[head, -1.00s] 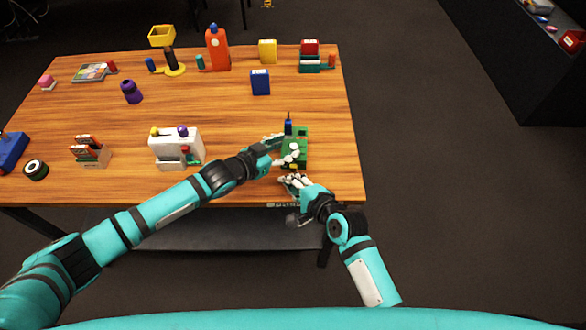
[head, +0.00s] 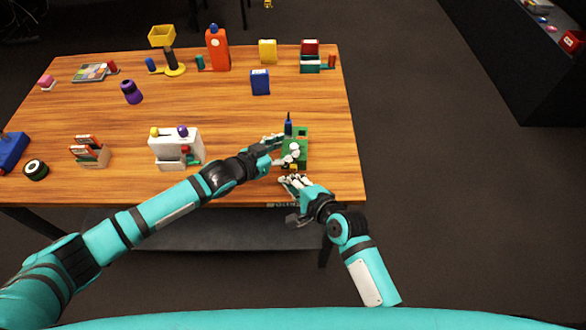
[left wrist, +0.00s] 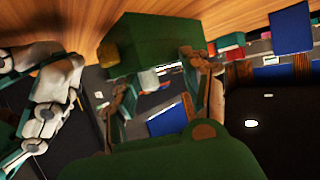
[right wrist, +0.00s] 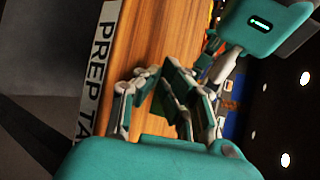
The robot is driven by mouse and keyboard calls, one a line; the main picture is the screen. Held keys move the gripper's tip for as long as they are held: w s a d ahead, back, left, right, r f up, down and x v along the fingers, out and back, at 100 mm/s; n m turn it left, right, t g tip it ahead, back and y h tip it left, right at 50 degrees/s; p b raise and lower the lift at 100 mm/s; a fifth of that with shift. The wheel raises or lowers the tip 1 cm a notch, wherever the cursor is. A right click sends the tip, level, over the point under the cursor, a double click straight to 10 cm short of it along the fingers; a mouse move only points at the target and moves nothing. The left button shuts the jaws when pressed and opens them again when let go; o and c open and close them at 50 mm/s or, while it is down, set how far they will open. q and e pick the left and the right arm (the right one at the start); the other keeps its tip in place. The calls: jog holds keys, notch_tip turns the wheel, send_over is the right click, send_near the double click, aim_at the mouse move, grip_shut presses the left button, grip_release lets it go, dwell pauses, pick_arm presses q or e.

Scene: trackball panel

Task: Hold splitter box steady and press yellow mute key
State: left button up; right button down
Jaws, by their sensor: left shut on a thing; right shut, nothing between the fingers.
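The green splitter box (head: 302,134) stands near the right front corner of the table. It also shows in the left wrist view (left wrist: 150,38). My left gripper (head: 283,148) is shut on the box from its left side and hides part of it. A small yellow patch, likely the mute key (head: 291,167), shows at the front of the box in the head view. My right gripper (head: 290,180) is shut and empty, just in front of the box near the table edge. Whether its fingertips touch the key cannot be told.
A blue upright piece (head: 288,124) stands at the back of the box. A white box with coloured knobs (head: 175,150) stands to the left. A blue box (head: 260,82) and an orange bottle (head: 217,48) are farther back.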

aim_at(290, 201)
pick_arm(q)
jog(key=shift+s+f, duration=0.1)
jog(key=shift+f, duration=0.2)
pick_arm(e)
jog(key=shift+w+f, duration=0.1)
jog(key=shift+w, duration=0.4)
jog(key=shift+w, duration=0.5)
dwell(0.4)
jog(key=shift+s, duration=0.9)
pick_arm(q)
jog(key=shift+a, duration=0.1)
pick_arm(e)
jog(key=shift+s+a, duration=0.2)
jog(key=shift+s, duration=2.3)
